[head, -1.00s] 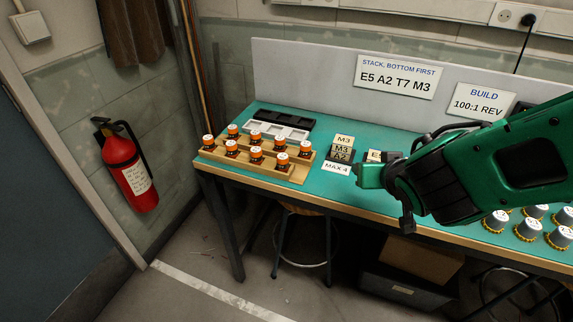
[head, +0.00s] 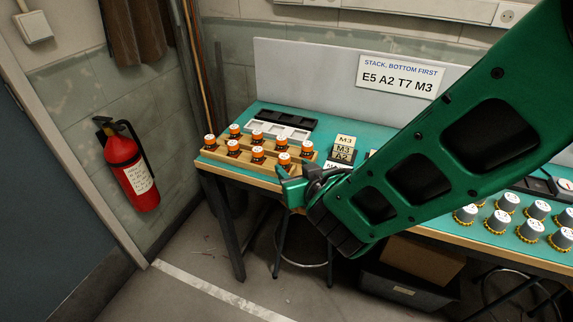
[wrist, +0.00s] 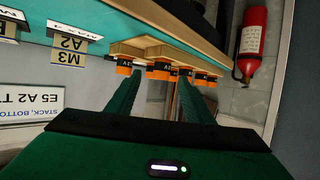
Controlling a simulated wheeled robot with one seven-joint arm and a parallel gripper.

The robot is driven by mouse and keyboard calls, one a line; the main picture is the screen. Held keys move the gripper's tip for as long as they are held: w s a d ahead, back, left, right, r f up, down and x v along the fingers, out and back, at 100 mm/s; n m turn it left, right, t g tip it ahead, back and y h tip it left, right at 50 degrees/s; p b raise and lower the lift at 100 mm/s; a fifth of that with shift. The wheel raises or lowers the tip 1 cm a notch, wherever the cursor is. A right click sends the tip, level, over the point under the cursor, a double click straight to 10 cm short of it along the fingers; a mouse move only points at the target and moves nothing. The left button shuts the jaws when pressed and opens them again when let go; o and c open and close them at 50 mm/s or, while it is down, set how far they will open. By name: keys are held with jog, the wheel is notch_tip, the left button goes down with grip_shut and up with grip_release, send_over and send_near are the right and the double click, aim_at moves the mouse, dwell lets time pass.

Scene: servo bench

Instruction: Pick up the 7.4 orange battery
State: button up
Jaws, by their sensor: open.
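Several orange batteries with white tops stand in two rows on a stepped wooden rack (head: 222,155) at the left end of the bench; one orange battery (head: 257,153) is in the front row. Their labels are too small to read, so I cannot tell which is the 7.4 one. My gripper (head: 290,184) is in front of the rack's right end, near the bench edge. In the wrist view the two green fingers (wrist: 160,90) are apart with nothing held.
Behind the rack lie a white tray (head: 280,131) and a black tray (head: 285,118). Stacked blocks marked M3 and A2 (head: 343,153) stand right of it. Grey knobs (head: 508,202) stand at the right. A fire extinguisher (head: 131,168) hangs at the left.

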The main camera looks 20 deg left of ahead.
aim_at(287, 161)
jog(key=shift+x, duration=2.75)
jog(key=shift+s+a+r, duration=0.1)
grip_shut()
jog(key=shift+r, duration=0.2)
